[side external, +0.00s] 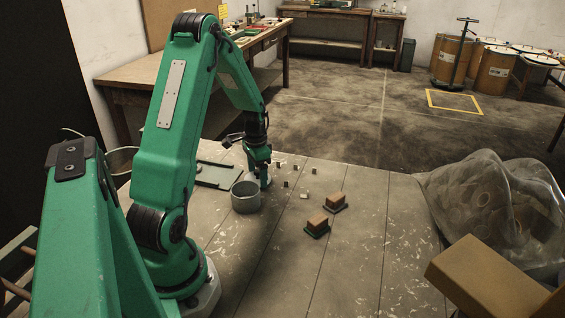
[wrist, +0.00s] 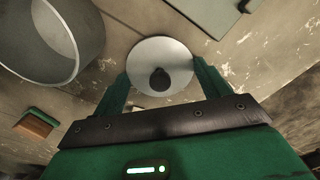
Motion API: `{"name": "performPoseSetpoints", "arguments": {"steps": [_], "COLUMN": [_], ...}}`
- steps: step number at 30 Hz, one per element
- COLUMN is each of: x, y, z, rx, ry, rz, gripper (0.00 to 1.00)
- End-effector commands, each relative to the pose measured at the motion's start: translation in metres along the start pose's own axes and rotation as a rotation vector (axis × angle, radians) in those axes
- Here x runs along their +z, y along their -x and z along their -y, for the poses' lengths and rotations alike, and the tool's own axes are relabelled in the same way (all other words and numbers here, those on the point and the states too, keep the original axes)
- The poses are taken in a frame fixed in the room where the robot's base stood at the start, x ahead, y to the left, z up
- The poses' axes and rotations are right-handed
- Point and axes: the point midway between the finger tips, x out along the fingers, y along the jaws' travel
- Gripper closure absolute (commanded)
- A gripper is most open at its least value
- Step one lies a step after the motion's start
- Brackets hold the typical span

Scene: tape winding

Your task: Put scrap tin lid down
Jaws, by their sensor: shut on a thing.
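The scrap tin lid (wrist: 159,52) is a round pale grey disc with a dark knob in its middle. In the wrist view it lies between the two green fingers of my gripper (wrist: 160,72), which is shut on it. I cannot tell whether the lid touches the table. In the side view my gripper (side external: 262,172) is low over the table, just right of and behind an open grey tin (side external: 246,197). The lid is mostly hidden there. The tin (wrist: 58,75) also shows at upper left in the wrist view, with its top uncovered.
A green flat tray (side external: 213,175) lies left of my gripper. Two brown blocks on dark green bases, one nearer (side external: 317,226) and one farther (side external: 334,202), stand to the right. Several small pieces lie near the gripper.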

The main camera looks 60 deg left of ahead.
Motion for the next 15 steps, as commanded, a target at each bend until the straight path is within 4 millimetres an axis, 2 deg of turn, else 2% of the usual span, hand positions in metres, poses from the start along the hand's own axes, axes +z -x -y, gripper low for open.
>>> {"name": "performPoseSetpoints", "arguments": {"steps": [5,6,9,15], "x": [0.0001,0.0001,0.0001,0.0], "y": [-0.0028,-0.0027,-0.0025,-0.0024], "z": [-0.0001,-0.0001,-0.0001,0.0], "rx": [0.001,0.0,0.0,0.0], "ry": [0.0,0.0,0.0,0.0], "rz": [0.001,0.001,0.0,0.0], "gripper": [0.46,0.19,0.03,0.03]}}
